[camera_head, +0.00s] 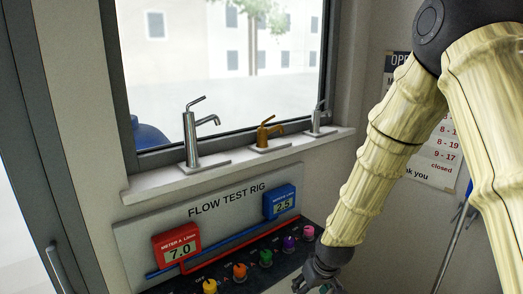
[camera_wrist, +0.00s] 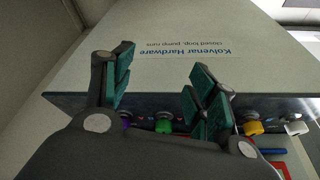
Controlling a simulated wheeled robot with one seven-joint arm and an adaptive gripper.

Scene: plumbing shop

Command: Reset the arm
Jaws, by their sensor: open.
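My arm comes down from the upper right in the head view, bent at its elbow. My gripper (camera_head: 318,284) is at the bottom edge of that view, partly cut off, in front of the knob panel's right end. In the wrist view my gripper (camera_wrist: 160,88) shows two green-padded fingers spread apart with nothing between them. Beyond the fingers is a pale surface (camera_wrist: 180,28) with upside-down "Kolvenar Hardware" lettering. A purple knob (camera_wrist: 125,121) and a green knob (camera_wrist: 163,124) show behind the fingers, with a yellow knob (camera_wrist: 253,128) to the right. Contact with the rig cannot be told.
The flow test rig board (camera_head: 140,240) carries a red meter (camera_head: 175,247) reading 7.0 and a blue meter (camera_head: 280,202) reading 2.5. Several coloured knobs line the dark panel below. Three taps stand on the windowsill (camera_head: 165,187). A sign hangs on the right wall behind my arm.

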